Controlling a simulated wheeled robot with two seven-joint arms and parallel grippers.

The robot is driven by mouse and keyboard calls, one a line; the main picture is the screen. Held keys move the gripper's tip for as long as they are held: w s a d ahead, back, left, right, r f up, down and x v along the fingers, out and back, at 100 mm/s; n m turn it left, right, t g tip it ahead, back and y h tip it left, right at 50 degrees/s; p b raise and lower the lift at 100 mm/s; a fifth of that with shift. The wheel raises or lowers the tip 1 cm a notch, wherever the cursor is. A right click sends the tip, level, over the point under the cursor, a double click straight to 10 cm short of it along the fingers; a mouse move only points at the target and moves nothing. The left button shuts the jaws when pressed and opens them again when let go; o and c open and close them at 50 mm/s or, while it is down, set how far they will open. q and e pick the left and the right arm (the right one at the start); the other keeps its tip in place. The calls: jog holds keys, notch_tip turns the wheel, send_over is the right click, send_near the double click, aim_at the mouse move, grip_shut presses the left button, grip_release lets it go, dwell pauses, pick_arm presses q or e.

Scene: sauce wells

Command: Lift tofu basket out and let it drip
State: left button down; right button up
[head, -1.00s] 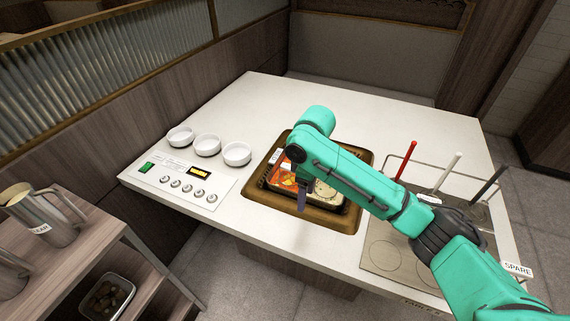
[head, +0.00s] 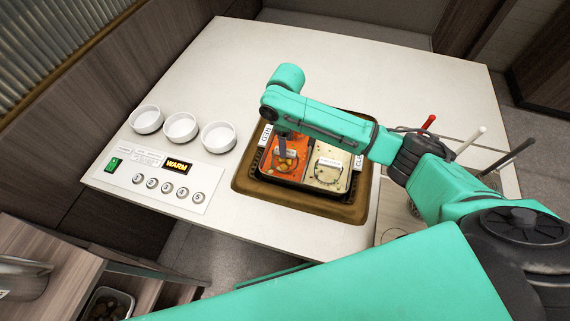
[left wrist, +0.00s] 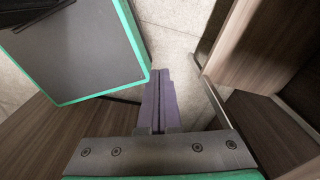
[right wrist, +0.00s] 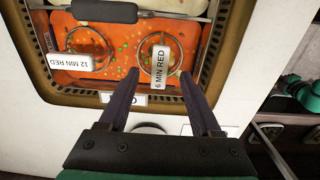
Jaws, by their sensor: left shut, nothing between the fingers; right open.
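The sunken pot has a brown rim (head: 300,200), with orange-red broth (head: 295,150) on the left and pale broth (head: 325,155) on the right. In the right wrist view, two round wire baskets sit in the red broth. I cannot tell which basket holds tofu. My left gripper (left wrist: 158,100) is shut and empty, away from the pot over the floor.
Three white bowls (head: 180,127) stand left of the pot, behind a control panel (head: 150,180) with a lit "WARM" display (head: 178,165). A wire rack with red, white and dark handles (head: 468,141) stands right. The back counter (head: 350,60) is clear.

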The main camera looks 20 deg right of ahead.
aim_at(291, 153)
notch_tip(291, 153, down, 6)
jog(key=shift+r+p, duration=0.2)
jog(key=shift+p, duration=0.35)
jog(key=shift+f, duration=0.2)
jog(key=shift+c, duration=0.6)
grip_shut()
pick_arm(q)
jog(key=shift+w+r, duration=0.35)
jog(key=shift+w, duration=0.25)
jog(key=shift+w+r, duration=0.3)
jog(key=shift+w, duration=0.3)
pick_arm(e)
jog(key=shift+r, duration=0.1)
